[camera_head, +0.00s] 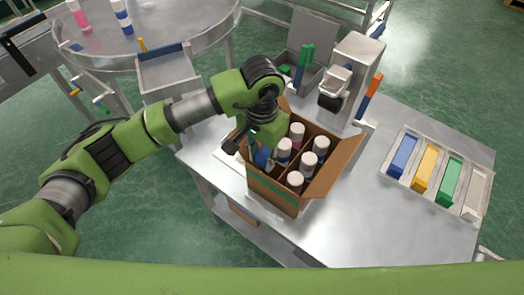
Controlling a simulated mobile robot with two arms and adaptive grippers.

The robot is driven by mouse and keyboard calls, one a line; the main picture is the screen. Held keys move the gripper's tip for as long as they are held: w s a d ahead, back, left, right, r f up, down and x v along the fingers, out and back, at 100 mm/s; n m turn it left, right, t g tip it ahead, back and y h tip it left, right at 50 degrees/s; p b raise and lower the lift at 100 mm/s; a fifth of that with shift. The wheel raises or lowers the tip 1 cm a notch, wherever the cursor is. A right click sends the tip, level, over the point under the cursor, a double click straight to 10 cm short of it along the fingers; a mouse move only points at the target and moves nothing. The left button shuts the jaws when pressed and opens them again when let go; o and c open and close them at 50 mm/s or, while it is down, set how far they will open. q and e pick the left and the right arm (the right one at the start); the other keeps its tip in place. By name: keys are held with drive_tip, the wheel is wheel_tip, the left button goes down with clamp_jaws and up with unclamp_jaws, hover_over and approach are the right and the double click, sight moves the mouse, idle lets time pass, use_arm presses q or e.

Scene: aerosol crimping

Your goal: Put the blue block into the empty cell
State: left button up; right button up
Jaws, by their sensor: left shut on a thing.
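My left gripper (255,150) reaches down over the left corner of an open cardboard carton (272,194). It is shut on a blue object (262,158) at the carton's left cell. The object is mostly hidden by the fingers and carton wall, so I cannot tell its full shape or how deep it sits. Several white-capped cans (308,160) stand in the carton's other cells. A separate blue block (402,157) lies in a light tray (395,181) at the right, next to a yellow block (425,168) and a green block (448,181). My right gripper is not in view.
A grey machine (356,70) stands behind the carton, near a grey open box (313,45) with green items. An orange-and-blue item (370,93) stands beside it. Carton flaps stick out rightwards. Bare metal tabletop (365,215) lies in front of the tray.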

use_arm(q)
drive_tip(key=shift+s+f+b, duration=0.1)
drive_tip(key=shift+f+b, duration=1)
drive_tip(key=shift+f, duration=2.3)
drive_tip(key=o, duration=1.2)
drive_tip(key=shift+r, duration=0.15)
wheel_tip(320, 180, up, 12)
hover_over(262, 166)
drive_tip(key=shift+w+d, duration=0.2)
drive_tip(key=shift+w, duration=0.05)
